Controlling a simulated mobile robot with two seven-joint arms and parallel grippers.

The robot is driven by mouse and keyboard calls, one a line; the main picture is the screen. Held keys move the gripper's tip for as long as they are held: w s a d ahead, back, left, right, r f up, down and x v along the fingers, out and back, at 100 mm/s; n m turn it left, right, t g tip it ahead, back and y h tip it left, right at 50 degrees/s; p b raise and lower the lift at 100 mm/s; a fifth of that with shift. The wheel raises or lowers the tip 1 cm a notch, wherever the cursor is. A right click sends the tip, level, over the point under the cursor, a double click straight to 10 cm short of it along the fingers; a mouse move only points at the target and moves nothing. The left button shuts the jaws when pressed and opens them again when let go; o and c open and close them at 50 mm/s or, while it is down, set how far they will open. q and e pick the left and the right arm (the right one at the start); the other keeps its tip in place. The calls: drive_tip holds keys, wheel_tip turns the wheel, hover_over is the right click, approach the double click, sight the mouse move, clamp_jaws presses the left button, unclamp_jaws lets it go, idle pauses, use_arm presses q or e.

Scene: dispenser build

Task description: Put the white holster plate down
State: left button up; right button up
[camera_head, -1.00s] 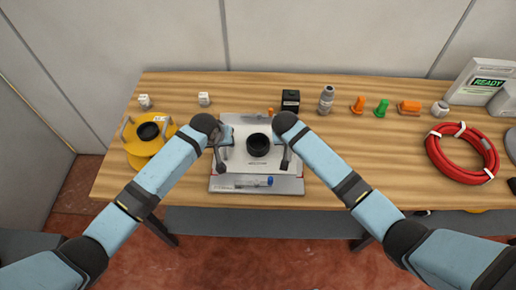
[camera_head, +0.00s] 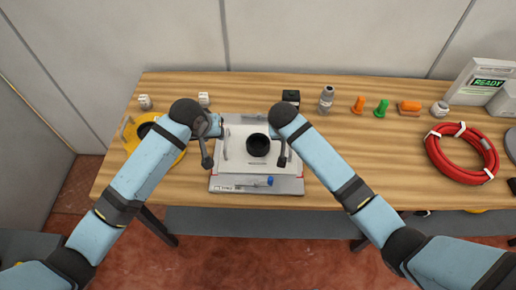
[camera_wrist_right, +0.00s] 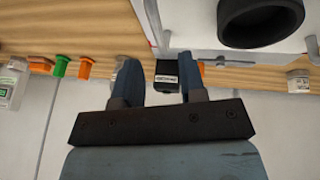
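The white holster plate (camera_head: 238,160) lies flat on a grey base (camera_head: 293,186) in the middle of the table, with a black round cup (camera_head: 258,144) at its centre. Its left handle (camera_head: 226,146) is clear of my left gripper (camera_head: 208,150), which hovers to its left; its finger opening is not clear. My right gripper (camera_head: 282,158) is by the plate's right edge.
A black box (camera_head: 291,97) and a grey bottle (camera_head: 327,99) stand behind the plate. A yellow reel (camera_head: 133,138) is at the left. Orange and green pieces (camera_head: 381,108) and a red hose coil (camera_head: 462,153) lie to the right. The table front right of the plate is free.

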drive_tip(key=v, duration=0.5)
drive_tip(key=shift+s+r, duration=0.1)
drive_tip(key=shift+r, duration=0.1)
